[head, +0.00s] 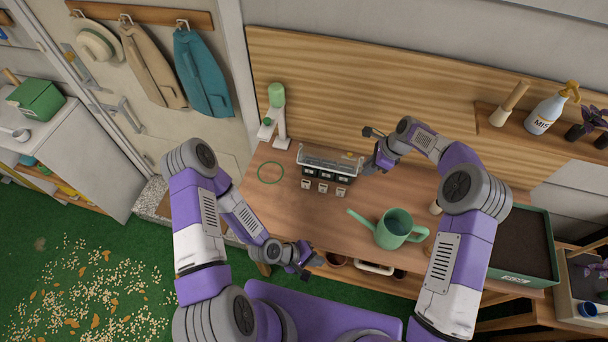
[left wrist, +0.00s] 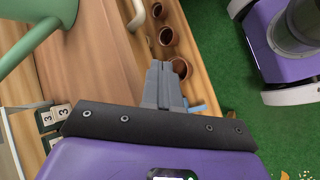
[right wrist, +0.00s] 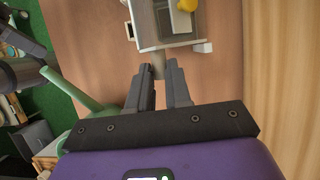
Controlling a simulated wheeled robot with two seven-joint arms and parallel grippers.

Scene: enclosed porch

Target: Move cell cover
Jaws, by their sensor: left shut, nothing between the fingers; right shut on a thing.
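The clear cell cover (head: 330,158) is a see-through box shape at the back middle of the bench, also at the top of the right wrist view (right wrist: 165,38). Below it in the head view is a dark cell tray (head: 318,174). I cannot tell whether the cover rests on the tray or is raised. My right gripper (head: 369,163) is at the cover's right end, shut on a small grey knob at the cover's edge, seen between the fingertips in the right wrist view (right wrist: 158,68). My left gripper (head: 308,268) is shut and empty at the bench's front edge.
Small numbered blocks (head: 322,188) stand in front of the tray. A green ring (head: 270,172) lies left, near a green-and-white stand (head: 279,118). A green watering can (head: 393,230) stands front right. A soil planter (head: 515,250) is farther right. The bench between ring and front edge is clear.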

